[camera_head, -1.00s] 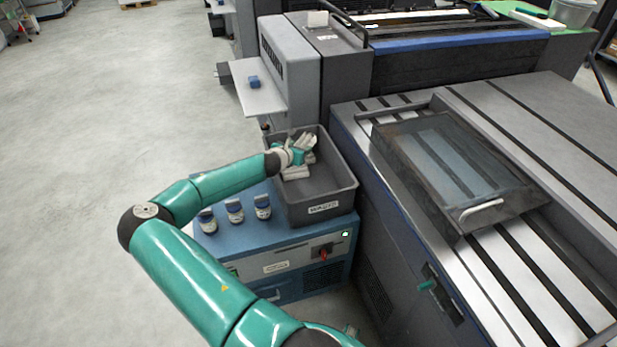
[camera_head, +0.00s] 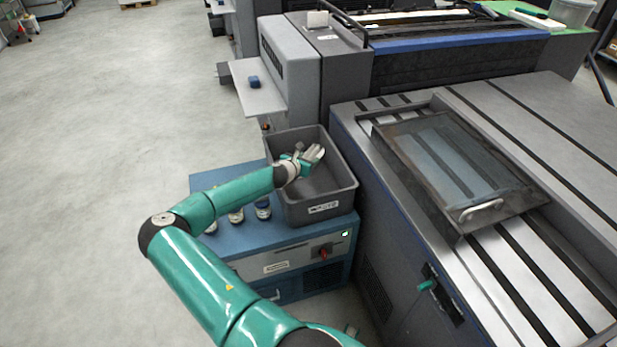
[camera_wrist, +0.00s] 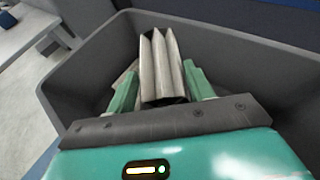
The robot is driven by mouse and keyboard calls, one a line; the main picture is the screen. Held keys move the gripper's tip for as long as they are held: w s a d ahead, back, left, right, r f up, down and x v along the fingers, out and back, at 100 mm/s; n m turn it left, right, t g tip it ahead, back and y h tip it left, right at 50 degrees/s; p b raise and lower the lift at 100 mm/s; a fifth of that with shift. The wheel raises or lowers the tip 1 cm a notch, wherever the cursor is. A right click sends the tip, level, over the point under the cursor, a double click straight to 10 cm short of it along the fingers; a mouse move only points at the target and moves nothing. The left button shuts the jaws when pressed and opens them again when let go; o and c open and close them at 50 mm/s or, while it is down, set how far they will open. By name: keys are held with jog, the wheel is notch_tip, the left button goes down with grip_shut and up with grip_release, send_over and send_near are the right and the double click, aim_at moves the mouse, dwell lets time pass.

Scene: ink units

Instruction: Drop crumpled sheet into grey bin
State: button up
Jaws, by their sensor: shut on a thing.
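The grey bin (camera_head: 290,213) stands open on a blue cabinet; its walls also surround the wrist view (camera_wrist: 240,55). My gripper (camera_head: 300,161) is over the bin's opening, inside its outline in the head view. In the wrist view, my gripper's green fingers (camera_wrist: 163,88) are shut on the crumpled sheet (camera_wrist: 162,60), a pale grey, pleated piece. The sheet also shows at the gripper's tip in the head view (camera_head: 314,153). A beige piece shows behind the left finger, too hidden to name. How far the sheet is above the bin floor I cannot tell.
The blue cabinet (camera_head: 228,246) bears small white jars with dark lids (camera_head: 263,209), partly behind my arm. A large grey press (camera_head: 385,240) stands close on the bin's right. A grey machine (camera_head: 290,65) stands behind. Open floor lies to the left.

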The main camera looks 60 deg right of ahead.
jog(key=o, duration=1)
jog(key=shift+o, duration=0.2)
jog(key=v, duration=1.3)
jog(key=shift+a, duration=0.4)
jog(key=shift+a, duration=0.1)
